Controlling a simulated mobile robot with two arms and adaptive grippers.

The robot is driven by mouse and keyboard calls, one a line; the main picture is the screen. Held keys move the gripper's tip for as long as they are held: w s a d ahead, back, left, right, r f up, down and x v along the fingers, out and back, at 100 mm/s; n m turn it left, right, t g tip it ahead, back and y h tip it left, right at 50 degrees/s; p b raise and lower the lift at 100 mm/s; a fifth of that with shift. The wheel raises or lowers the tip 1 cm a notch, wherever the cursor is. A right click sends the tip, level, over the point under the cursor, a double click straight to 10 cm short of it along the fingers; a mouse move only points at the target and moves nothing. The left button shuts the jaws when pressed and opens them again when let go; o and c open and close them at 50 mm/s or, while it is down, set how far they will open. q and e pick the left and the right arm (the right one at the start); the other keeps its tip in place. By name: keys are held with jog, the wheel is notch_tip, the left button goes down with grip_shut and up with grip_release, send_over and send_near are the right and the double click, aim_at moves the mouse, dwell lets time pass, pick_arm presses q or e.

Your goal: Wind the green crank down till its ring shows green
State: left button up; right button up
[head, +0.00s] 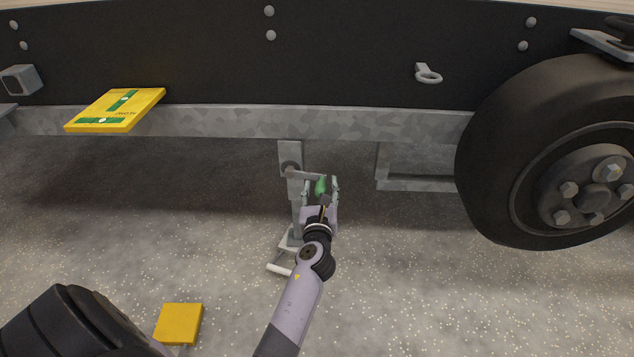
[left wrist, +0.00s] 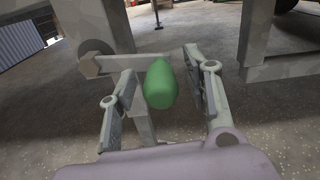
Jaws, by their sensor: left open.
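The green crank handle (head: 321,186) is at the end of a grey crank arm (head: 306,174) on a metal leg (head: 289,152) under the trailer frame. The arm points right from the round hub (head: 290,168), slightly downward. My left gripper (head: 320,180) is open, with one finger on each side of the handle. The left wrist view shows the green handle (left wrist: 160,84) between the spread fingers, with gaps beside it. The hub (left wrist: 96,55) looks grey-brown there; I see no green on it. My right gripper is not in view.
A yellow plate with green level vials (head: 115,110) sits on the frame rail (head: 220,122) at left. A large black wheel (head: 550,150) stands at right. A metal bracket (head: 420,184) hangs between leg and wheel. A yellow block (head: 178,323) is low at left.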

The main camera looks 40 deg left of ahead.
pick_arm(q)
jog(key=shift+c, duration=0.2)
grip_shut()
dwell(0.5)
dwell(0.3)
